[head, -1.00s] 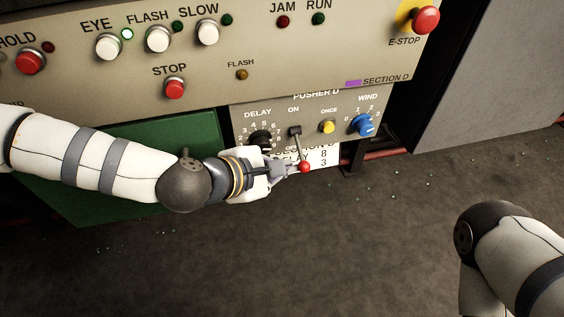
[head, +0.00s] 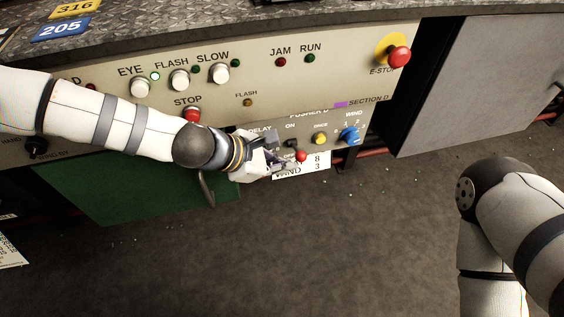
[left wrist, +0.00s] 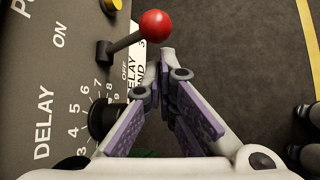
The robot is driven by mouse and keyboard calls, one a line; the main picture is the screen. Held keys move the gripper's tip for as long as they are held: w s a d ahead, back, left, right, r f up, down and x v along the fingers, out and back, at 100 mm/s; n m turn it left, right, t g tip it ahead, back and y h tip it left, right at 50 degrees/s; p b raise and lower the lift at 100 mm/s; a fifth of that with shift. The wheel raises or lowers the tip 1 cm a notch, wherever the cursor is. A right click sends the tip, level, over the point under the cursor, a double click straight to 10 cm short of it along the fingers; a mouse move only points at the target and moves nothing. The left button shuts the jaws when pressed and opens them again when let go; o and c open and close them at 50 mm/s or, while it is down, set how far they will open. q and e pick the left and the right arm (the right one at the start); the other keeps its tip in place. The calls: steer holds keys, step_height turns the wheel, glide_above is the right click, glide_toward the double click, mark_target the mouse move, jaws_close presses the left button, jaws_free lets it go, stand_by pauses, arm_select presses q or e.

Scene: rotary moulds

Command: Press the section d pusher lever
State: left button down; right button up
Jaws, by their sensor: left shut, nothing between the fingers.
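The section D pusher lever is a short dark arm with a red ball knob (head: 301,156), on the small grey pusher D panel (head: 334,122). In the left wrist view its red ball (left wrist: 155,27) stands off the panel just beyond my fingertips, with ON printed by its base. I cannot tell whether it stands at ON or OFF. My left gripper (head: 287,160) is shut and empty, just left of the ball. The left wrist view shows its purple-padded fingers (left wrist: 162,62) converging just below the ball, with a small gap visible. My right gripper is out of view.
Beside the lever are the black delay knob (left wrist: 103,119), a yellow once button (head: 320,138) and a blue wind knob (head: 349,134). A white label (head: 318,163) is below. The main panel above has a red stop button (head: 192,115) and E-stop (head: 400,57). Open floor lies in front.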

arm_select(q)
steer(key=shift+w+r+p, duration=0.1)
steer(key=shift+r+p, duration=0.2)
steer(key=shift+r, duration=0.05)
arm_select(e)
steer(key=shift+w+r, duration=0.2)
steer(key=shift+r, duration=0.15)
arm_select(q)
steer(key=shift+f, duration=0.1)
step_height(320, 180, down, 5)
steer(key=a+b, duration=0.2)
steer(key=b, duration=0.1)
steer(key=w+r+p+v, duration=0.1)
steer(key=w+p+v, duration=0.1)
steer(key=v, duration=0.9)
steer(key=shift+p, duration=0.6)
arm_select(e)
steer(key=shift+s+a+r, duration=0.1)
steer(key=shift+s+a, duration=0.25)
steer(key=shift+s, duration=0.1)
arm_select(q)
steer(key=shift+s, duration=0.1)
